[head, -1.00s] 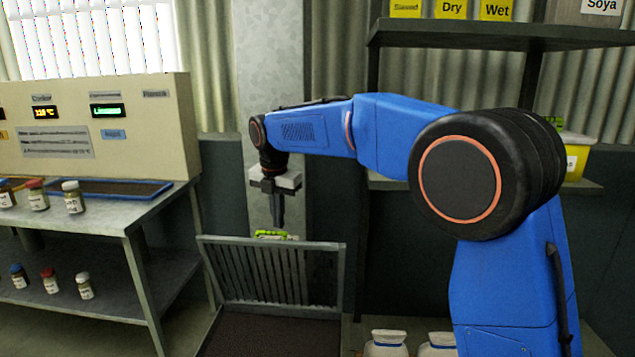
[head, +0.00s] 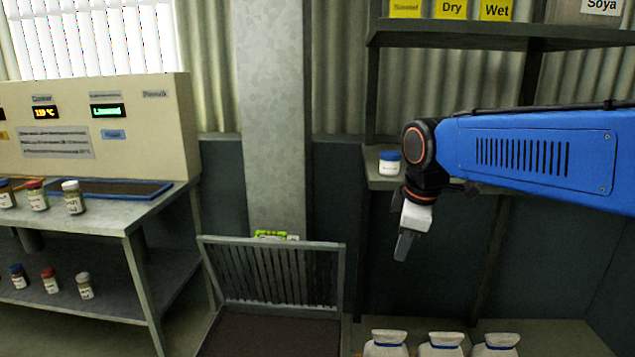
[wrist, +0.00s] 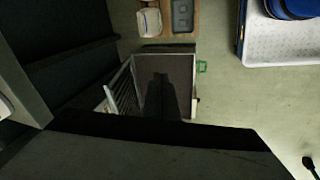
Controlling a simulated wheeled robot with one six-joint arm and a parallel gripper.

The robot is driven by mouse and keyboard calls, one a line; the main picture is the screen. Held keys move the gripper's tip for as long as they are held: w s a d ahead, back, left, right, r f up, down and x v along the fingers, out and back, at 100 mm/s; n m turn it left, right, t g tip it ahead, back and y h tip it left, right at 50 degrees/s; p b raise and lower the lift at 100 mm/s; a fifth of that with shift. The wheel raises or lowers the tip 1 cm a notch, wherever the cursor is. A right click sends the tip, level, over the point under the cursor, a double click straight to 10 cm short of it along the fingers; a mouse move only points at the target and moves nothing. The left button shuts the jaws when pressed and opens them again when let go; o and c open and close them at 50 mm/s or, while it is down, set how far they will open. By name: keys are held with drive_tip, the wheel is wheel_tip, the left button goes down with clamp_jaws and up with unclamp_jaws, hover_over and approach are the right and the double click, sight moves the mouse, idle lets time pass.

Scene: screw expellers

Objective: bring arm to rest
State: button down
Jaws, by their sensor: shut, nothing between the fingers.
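My arm (head: 545,150) reaches in from the right edge in the head view, with its blue link roughly level. My gripper (head: 402,255) hangs from the dark wrist joint and points down, slightly tilted. Its fingers are together and hold nothing. It is in front of the shelf unit and right of the slatted grate, in open air. In the wrist view, dark parts cover much of the lower picture, and I cannot make out the fingers clearly.
A white jar with a blue lid (head: 389,163) stands on the shelf by my wrist. White sacks (head: 445,345) stand below. A slatted metal grate (head: 270,275) stands left; it also shows in the wrist view (wrist: 122,92). A table (head: 120,215) with bottles is further left.

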drive_tip(key=s+d+f+m, duration=0.3)
drive_tip(key=s+f+m, duration=0.1)
drive_tip(key=s, duration=0.2)
drive_tip(key=s+d+f+m+t, duration=0.1)
drive_tip(key=s+d+f+m, duration=0.2)
drive_tip(key=s, duration=0.4)
drive_tip(key=s+d+f+m, duration=0.4)
drive_tip(key=s+d+m, duration=0.1)
drive_tip(key=s+m, duration=0.2)
drive_tip(key=shift+s+f+t, duration=0.2)
drive_tip(key=shift+f+t, duration=0.1)
drive_tip(key=shift+f, duration=0.05)
